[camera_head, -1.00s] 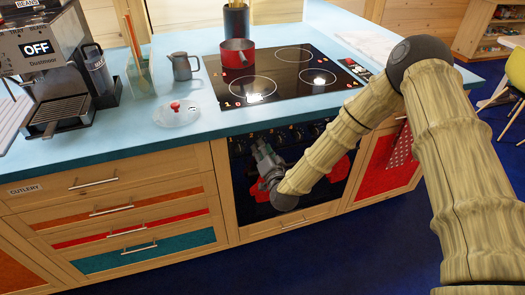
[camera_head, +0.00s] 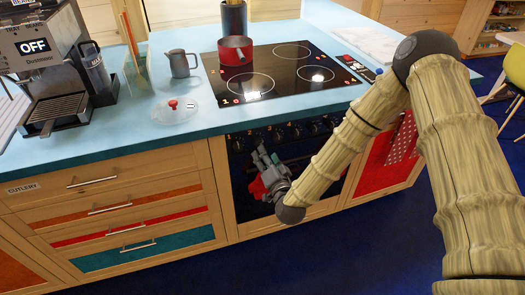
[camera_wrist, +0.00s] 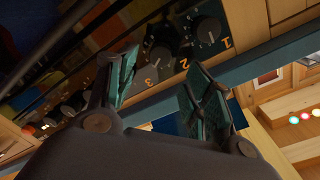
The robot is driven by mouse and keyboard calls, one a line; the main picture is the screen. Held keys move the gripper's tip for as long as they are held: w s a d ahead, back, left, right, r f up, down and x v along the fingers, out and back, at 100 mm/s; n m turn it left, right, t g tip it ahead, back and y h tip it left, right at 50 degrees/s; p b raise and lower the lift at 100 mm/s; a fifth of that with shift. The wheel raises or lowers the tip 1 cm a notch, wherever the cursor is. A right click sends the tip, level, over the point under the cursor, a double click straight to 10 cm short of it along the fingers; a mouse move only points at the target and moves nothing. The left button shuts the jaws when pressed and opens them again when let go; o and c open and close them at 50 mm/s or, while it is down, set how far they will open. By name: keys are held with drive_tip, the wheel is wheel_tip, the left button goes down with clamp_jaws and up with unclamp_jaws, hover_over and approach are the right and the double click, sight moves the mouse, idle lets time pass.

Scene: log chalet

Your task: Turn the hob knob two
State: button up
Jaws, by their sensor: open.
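Knob two (camera_wrist: 160,50), a dark round dial, shows in the wrist view beside a "2" on the front panel. Knob one (camera_wrist: 207,28) is to its right, beside a "1". A "3" shows to the left, its knob mostly hidden by a finger. My gripper (camera_wrist: 160,72) is open and empty, its teal-padded fingers spread on either side of knob two in the picture; I cannot tell whether they touch it. In the head view my gripper (camera_head: 263,160) is just below the knob row, in front of the oven.
The black hob (camera_head: 280,75) carries a red pot (camera_head: 236,50). A grey jug (camera_head: 179,65) and a glass lid with a red knob (camera_head: 174,107) stand on the blue worktop (camera_head: 130,125). Wooden drawers (camera_head: 120,210) are left of the oven. Blue floor in front is clear.

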drive_tip(key=shift+v, duration=2.95)
drive_tip(key=s+d+f+n+g+h+p, duration=0.1)
drive_tip(key=s+d+f+n+g, duration=0.2)
drive_tip(key=s+f, duration=0.55)
drive_tip(key=s+d+f+n+g+h, duration=0.1)
drive_tip(key=s+d+f+g, duration=0.2)
drive_tip(key=s+f+g, duration=0.45)
drive_tip(key=s+d+f+g+h, duration=0.1)
drive_tip(key=s+d, duration=0.3)
drive_tip(key=s, duration=0.4)
drive_tip(key=s+d+f+n+g+h, duration=0.1)
drive_tip(key=s+d+f+g, duration=0.2)
drive_tip(key=s, duration=0.4)
drive_tip(key=s+d+f+g+h, duration=0.1)
drive_tip(key=s+d+f+g, duration=0.1)
drive_tip(key=s+d, duration=0.4)
drive_tip(key=s+p, duration=0.1)
drive_tip(key=s, duration=0.1)
drive_tip(key=shift+s+f+n, duration=0.3)
